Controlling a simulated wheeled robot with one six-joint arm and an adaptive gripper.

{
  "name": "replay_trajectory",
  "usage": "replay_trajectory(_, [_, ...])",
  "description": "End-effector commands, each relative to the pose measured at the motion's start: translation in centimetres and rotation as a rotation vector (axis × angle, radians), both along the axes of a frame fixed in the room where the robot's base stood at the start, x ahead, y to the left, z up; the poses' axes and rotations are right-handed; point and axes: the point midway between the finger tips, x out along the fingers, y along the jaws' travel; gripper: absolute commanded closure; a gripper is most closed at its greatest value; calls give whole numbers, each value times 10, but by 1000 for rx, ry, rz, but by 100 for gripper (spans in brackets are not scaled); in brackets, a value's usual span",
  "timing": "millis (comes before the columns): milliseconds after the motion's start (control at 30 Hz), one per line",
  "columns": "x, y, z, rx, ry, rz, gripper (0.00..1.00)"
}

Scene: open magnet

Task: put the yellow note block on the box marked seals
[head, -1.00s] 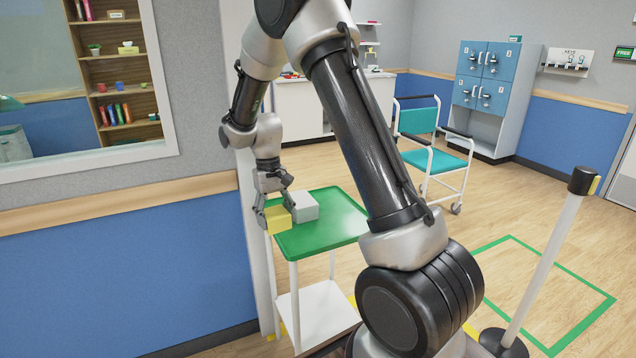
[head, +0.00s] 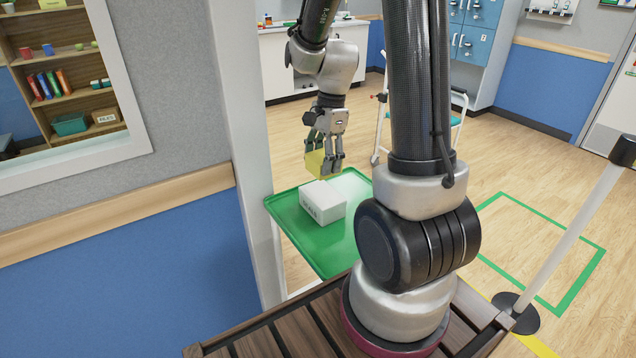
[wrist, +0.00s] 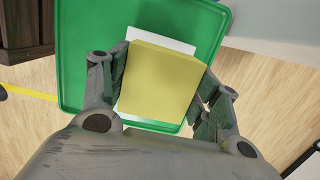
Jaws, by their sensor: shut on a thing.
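The yellow note block (head: 319,164) is held in my gripper (head: 325,160), above the back part of a green tray top. In the wrist view the note block (wrist: 160,82) sits between both fingers of my gripper (wrist: 160,95). A white box (head: 323,202) with dark lettering on its front stands on the green tray (head: 298,237); the lettering is too small to read surely. In the wrist view the white box (wrist: 150,38) lies below the block, mostly hidden by it. The block appears raised above the box, with no contact clearly visible.
A white wall post (head: 243,130) stands close left of the tray. A teal-seated chair (head: 455,122) is behind my arm. A white post with a black base (head: 513,305) stands at the right. Bare floor lies around the green floor outline (head: 570,296).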

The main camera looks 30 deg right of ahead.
Motion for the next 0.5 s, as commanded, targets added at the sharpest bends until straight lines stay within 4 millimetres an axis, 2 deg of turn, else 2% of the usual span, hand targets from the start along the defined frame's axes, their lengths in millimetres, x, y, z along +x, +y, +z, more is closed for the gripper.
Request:
replay_trajectory(100, [0,0,-22,1,3,1,65])
replay_trajectory(267, [0,0,-36,0,1,4,65])
replay_trajectory(500, [0,0,-68,0,2,4,65])
